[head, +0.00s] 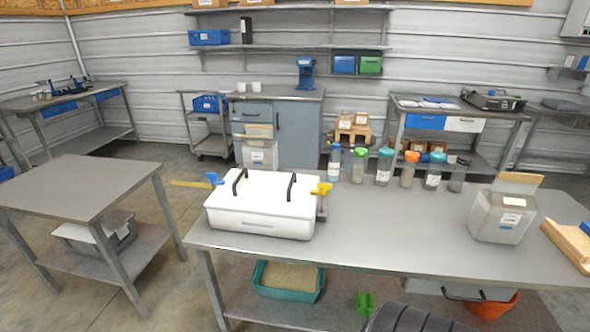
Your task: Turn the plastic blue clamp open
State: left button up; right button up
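A white box with a lid (262,205) and two black handles stands on the left part of the long grey table. The blue clamp (214,178) is at the box's back left corner, its lever sticking out to the left. A yellow clamp (321,189) sits on the box's right side. The blue clamp is small here, and I cannot tell whether it is fastened. Neither of my grippers is in view.
Several jars (385,166) with coloured lids line the table's back edge. A grey-white container (503,215) and a wooden piece (570,245) stand at the right. The middle of the long table (400,225) is clear. A bare side table (75,187) stands left across a gap.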

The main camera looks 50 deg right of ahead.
aim_at(212, 176)
jog(key=z, duration=1.05)
jog(key=i+j, duration=0.1)
jog(key=j, duration=0.3)
jog(key=i+j, duration=0.1)
jog(key=j, duration=0.3)
jog(key=i+j, duration=0.1)
jog(key=j, duration=0.3)
jog(key=i+z, duration=0.05)
